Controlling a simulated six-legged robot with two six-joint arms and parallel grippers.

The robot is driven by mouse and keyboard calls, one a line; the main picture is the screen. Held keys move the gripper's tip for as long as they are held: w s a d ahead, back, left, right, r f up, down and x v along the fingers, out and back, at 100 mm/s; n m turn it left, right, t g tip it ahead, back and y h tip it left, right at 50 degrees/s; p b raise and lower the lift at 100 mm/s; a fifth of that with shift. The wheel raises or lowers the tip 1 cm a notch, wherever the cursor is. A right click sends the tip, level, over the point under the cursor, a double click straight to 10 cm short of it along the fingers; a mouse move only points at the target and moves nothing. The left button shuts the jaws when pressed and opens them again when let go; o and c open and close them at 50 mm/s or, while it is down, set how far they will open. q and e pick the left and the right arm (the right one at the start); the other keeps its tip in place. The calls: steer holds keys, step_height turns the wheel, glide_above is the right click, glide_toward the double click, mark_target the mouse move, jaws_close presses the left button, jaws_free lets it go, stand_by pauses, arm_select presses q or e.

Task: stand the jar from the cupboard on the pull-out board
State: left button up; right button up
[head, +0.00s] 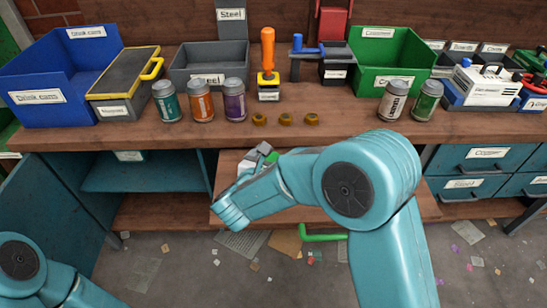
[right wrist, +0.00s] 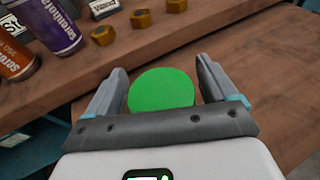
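My right gripper (right wrist: 162,75) has one finger on each side of a round green thing (right wrist: 161,90), which looks like the end of the jar; the fingers seem closed on it. In the head view the right gripper (head: 262,156) is mostly hidden behind my right forearm, over the wooden pull-out board (head: 292,214), with a bit of green there. Whether the jar touches the board is hidden. The cupboard (head: 140,178) at left stands open, its shelf bare where visible. My left arm shows at the lower left; its gripper is out of view.
On the worktop (head: 340,128) stand teal, orange and purple jars (head: 201,100), several brass nuts (head: 285,118), and white and green jars (head: 425,101) at right. Bins line the back. Blue drawers (head: 475,188) flank the board at right. A green handle (head: 322,237) lies below it; litter covers the floor.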

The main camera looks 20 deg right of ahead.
steer(key=shift+r+p, duration=0.25)
steer(key=shift+p, duration=0.1)
steer(key=v, duration=1.2)
steer(key=shift+f+b, duration=0.2)
steer(key=shift+b, duration=0.1)
steer(key=shift+a, duration=0.1)
